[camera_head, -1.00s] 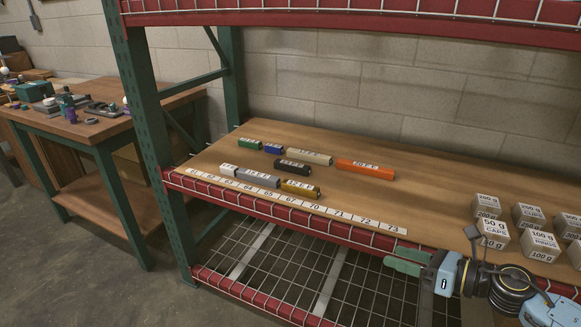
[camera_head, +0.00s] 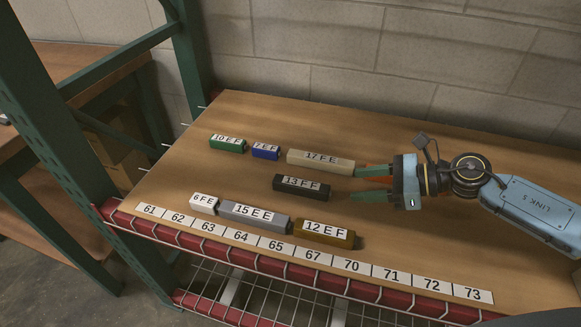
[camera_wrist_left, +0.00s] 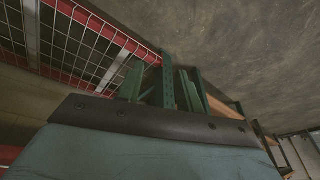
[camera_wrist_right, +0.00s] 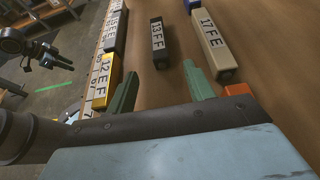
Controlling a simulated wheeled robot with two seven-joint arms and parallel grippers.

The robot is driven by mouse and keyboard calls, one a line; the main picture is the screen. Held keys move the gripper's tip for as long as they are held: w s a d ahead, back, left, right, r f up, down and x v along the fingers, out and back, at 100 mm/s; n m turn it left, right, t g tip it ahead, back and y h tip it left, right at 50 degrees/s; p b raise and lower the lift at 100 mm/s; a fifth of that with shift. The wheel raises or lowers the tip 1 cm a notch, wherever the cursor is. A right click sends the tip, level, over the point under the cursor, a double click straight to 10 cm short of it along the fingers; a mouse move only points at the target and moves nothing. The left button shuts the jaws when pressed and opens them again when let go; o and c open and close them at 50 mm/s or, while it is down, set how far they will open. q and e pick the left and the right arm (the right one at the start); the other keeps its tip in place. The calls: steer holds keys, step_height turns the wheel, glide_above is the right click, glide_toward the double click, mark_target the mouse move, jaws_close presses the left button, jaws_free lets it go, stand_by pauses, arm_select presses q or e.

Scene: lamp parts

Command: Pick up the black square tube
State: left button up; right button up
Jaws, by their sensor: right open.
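The black square tube (camera_head: 301,185), labelled 13 F F, lies on the wooden shelf in the middle of the tubes. In the right wrist view it (camera_wrist_right: 158,46) lies ahead, between the lines of the two fingers. My right gripper (camera_head: 354,183) is open and empty, just right of the tube's end and apart from it. Its fingers point left, toward the tube.
A beige tube (camera_head: 320,160) lies close behind the black one. Green (camera_head: 227,143) and blue (camera_head: 265,150) tubes lie back left. White (camera_head: 203,204), grey (camera_head: 255,217) and gold (camera_head: 324,233) tubes lie in front. An orange tube (camera_wrist_right: 239,90) is mostly hidden by my right gripper.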

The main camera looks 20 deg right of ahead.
mark_target(315, 186)
steer(key=shift+w+a+f, duration=0.2)
steer(key=shift+w+a, duration=0.05)
steer(key=shift+a, duration=0.15)
steer(key=b+x, duration=0.1)
steer(key=x, duration=0.4)
steer(key=shift+a+f, duration=0.1)
steer(key=shift+a, duration=0.2)
steer(key=shift+x, duration=0.8)
steer(key=shift+b+x, duration=0.65)
steer(key=shift+x, duration=1.65)
steer(key=shift+w+d, duration=0.15)
steer(key=shift+w, duration=0.05)
steer(key=c, duration=1.1)
arm_select(q)
step_height(315, 186, up, 6)
steer(key=s+d, duration=0.1)
steer(key=s, duration=0.1)
steer(key=shift+s+d, duration=0.15)
steer(key=shift+d, duration=0.2)
steer(key=shift+r, duration=0.15)
arm_select(e)
steer(key=shift+r, duration=0.25)
